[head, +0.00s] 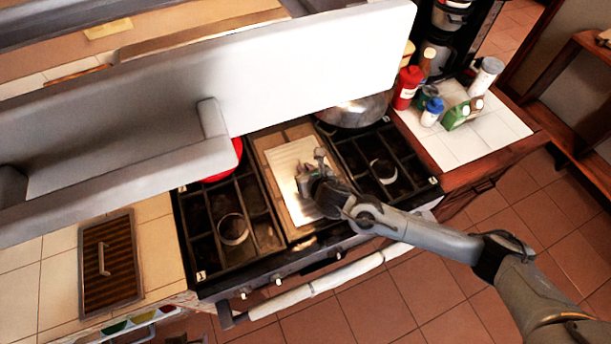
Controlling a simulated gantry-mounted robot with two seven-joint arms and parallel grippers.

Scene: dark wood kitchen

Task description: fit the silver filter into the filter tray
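A flat, pale silver panel (286,160) lies in the middle of the stove, between the two burner sides. It looks like the silver filter, though I cannot be sure. My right gripper (309,170) is over its right part, fingers pointing to the back left. I cannot tell whether they touch it or how far apart they are. A dark, ribbed rectangular piece (122,262) with a metal frame and a pale handle lies on the tiled counter at the left. I cannot tell which thing is the filter tray. My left gripper is not in view.
A large white hood (300,65) overhangs the back and left of the stove. Black grates (232,205) flank the panel. A metal pot (357,110) is at the back right. Bottles, including a red one (407,88), stand on the right counter. A rail (330,282) runs along the front.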

